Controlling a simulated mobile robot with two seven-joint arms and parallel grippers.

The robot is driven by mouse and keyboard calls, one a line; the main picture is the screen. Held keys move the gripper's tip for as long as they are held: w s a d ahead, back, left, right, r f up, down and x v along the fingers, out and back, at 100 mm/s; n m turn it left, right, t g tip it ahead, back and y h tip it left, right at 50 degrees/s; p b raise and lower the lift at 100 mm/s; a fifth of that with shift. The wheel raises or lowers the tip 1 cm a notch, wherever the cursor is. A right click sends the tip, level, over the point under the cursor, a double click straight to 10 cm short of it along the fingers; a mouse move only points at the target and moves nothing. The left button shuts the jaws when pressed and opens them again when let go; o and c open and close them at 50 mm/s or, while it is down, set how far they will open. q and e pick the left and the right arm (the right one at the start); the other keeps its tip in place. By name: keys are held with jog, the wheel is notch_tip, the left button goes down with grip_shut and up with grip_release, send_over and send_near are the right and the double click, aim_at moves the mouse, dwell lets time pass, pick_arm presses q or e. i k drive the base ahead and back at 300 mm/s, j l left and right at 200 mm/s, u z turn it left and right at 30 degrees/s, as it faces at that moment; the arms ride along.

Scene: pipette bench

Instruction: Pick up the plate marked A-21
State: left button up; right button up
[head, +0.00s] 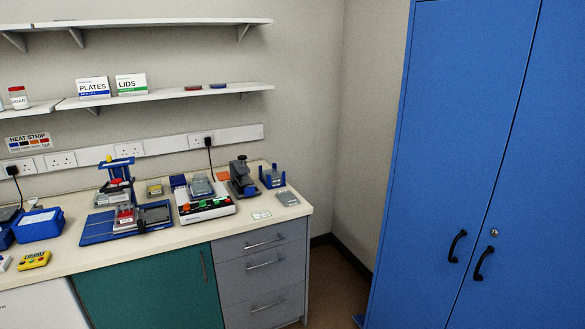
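No label reading A-21 is legible from this distance, so I cannot tell which plate carries it. A grey plate-like item (200,188) sits on a white device with coloured buttons (208,211). A pale plate-like item (111,200) rests on a blue stand (98,228). Neither of my grippers shows in the head view.
The cream counter (260,235) stands against the wall, with grey drawers (264,266) below its right end. A black device (242,178) and a blue holder (272,176) stand at the back. A tall blue cabinet (470,130) fills the right. Open floor (335,275) lies between.

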aim_at(287, 197)
jog(key=i+u, duration=0.3)
jog(key=i+l+u, duration=0.25)
jog(key=i, duration=0.3)
jog(key=i+l+u, duration=0.3)
jog(key=i+j, duration=0.05)
jog(key=i, duration=0.05)
